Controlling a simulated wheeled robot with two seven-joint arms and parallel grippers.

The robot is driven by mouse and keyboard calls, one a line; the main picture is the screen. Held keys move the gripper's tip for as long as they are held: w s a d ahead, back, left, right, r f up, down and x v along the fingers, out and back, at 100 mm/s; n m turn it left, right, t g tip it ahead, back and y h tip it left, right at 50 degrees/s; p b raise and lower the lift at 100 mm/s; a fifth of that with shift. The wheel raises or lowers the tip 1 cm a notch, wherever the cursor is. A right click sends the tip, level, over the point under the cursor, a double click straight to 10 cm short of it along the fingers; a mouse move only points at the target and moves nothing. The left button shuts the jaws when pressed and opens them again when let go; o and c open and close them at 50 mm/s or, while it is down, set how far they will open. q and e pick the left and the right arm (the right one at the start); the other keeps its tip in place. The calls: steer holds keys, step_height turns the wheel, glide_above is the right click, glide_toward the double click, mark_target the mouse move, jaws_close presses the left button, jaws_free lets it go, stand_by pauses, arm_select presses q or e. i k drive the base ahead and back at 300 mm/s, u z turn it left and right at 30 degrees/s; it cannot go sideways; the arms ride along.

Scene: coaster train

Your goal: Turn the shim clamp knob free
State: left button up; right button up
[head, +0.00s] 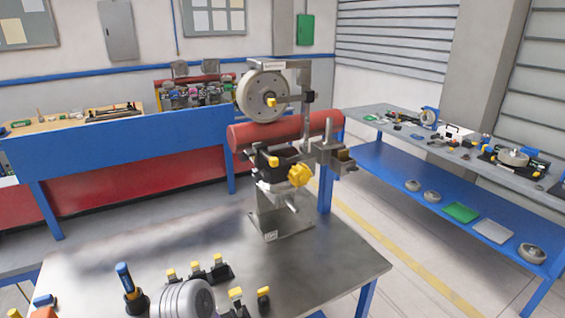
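A yellow lobed knob (300,174) sits on the front right of a metal fixture (262,190) on the steel workbench; it looks like the shim clamp knob. I cannot tell from this view whether it is tight or loose. A smaller yellow piece (273,161) shows just left of it on a dark block. A grey wheel (262,96) with a yellow-tipped centre is mounted above, and a red cylinder (285,129) lies across behind or in the fixture. Neither of my grippers is in view, and nothing touches the knob.
The near steel bench (330,256) is clear around the fixture's base. Several yellow-topped parts, a blue-handled tool (126,280) and a grey round part (183,299) stand at its front. A blue-legged side bench (400,175) with parts stands at right.

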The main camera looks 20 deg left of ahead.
mark_target(351, 168)
steer(key=k, duration=0.55)
steer(key=z, duration=0.45)
steer(key=i, duration=1.3)
steer(key=u, duration=0.7)
